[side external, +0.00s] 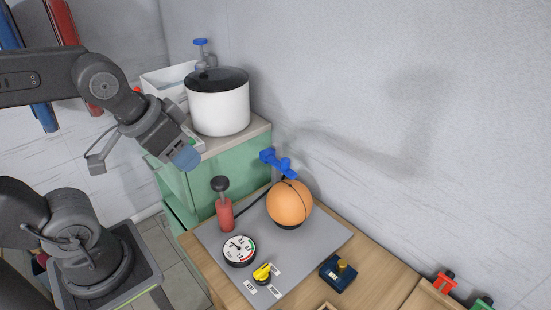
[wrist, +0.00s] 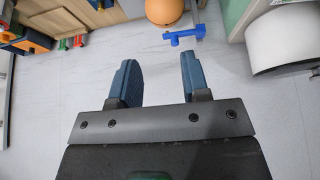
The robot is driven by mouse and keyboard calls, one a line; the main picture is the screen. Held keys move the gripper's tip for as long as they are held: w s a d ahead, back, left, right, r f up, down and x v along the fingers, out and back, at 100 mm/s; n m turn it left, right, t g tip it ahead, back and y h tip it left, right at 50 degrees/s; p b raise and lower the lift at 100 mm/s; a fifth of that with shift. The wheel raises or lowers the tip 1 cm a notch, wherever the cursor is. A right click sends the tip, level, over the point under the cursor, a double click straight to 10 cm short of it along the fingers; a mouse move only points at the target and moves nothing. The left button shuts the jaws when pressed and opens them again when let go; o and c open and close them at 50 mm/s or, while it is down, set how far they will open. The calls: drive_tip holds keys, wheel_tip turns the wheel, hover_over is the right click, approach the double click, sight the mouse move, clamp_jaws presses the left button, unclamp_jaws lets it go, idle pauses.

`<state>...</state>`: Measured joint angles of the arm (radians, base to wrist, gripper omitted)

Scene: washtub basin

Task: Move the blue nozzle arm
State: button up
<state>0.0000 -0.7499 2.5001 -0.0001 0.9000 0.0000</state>
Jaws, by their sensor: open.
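The blue nozzle arm (side external: 278,163) is above and behind the orange ball (side external: 289,203), at the back of the grey plate in the side view. In the wrist view the nozzle arm (wrist: 184,35) lies just below the ball (wrist: 164,11), beyond my fingertips and to the upper right. My gripper (side external: 187,157) is left of the nozzle arm, with a clear gap between them, and points down to the right. In the wrist view my gripper (wrist: 157,67) has its two blue fingers apart, with nothing between them.
A red hand pump (side external: 224,208), a gauge (side external: 239,250) and a yellow knob (side external: 262,272) stand on the grey plate (side external: 320,238). A white pot (side external: 219,108) sits on the green cabinet (side external: 205,188) close to my gripper. A dark blue block (side external: 338,274) is at front right.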

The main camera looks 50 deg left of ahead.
idle(0.4)
drive_tip(key=shift+w+r, duration=0.15)
drive_tip(key=shift+w, duration=0.05)
drive_tip(key=c, duration=0.3)
drive_tip(key=w+n, duration=0.1)
drive_tip(key=w, duration=0.1)
drive_tip(key=w+r+n+g, duration=0.1)
drive_tip(key=w, duration=0.1)
drive_tip(key=w+n, duration=0.1)
drive_tip(key=w, duration=0.1)
drive_tip(key=shift+a+r+g, duration=0.2)
drive_tip(key=shift+r+g, duration=0.1)
clamp_jaws()
drive_tip(key=w+f+n+g, duration=0.1)
drive_tip(key=w+f+n, duration=0.2)
drive_tip(key=w, duration=0.3)
drive_tip(key=w+a+f+n+g, duration=0.1)
drive_tip(key=w+f+n+g, duration=0.1)
drive_tip(key=w, duration=0.5)
drive_tip(key=w+a+f+n+g+h, duration=0.1)
drive_tip(key=w+f+n, duration=0.2)
drive_tip(key=w, duration=0.4)
drive_tip(key=shift+a+f+n, duration=0.25)
drive_tip(key=shift+f+n, duration=0.05)
drive_tip(key=shift+n, duration=0.2)
drive_tip(key=shift+w+a+f+g, duration=0.1)
drive_tip(key=shift+w+f+g, duration=0.1)
drive_tip(key=shift+f+g, duration=0.1)
